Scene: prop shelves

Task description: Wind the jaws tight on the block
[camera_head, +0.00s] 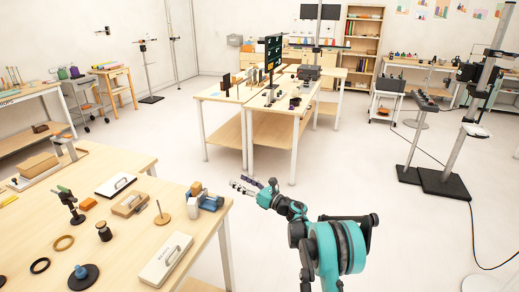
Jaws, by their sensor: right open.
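A blue vise (209,203) stands near the right edge of the wooden table at the left. A small wooden block (196,188) shows at its far left side; at this size I cannot tell whether the jaws touch it. The vise's handle is too small to make out. My right gripper (238,186) is open and empty, just right of the vise and beyond the table edge in the picture. It looks apart from the vise. My left gripper is out of view.
On the same table (207,241) are a wooden disc with a peg (162,218), a pale box with a handle (166,258), a dark weight (104,232) and several other props. Open floor (350,190) lies to the right. Another table group stands farther back.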

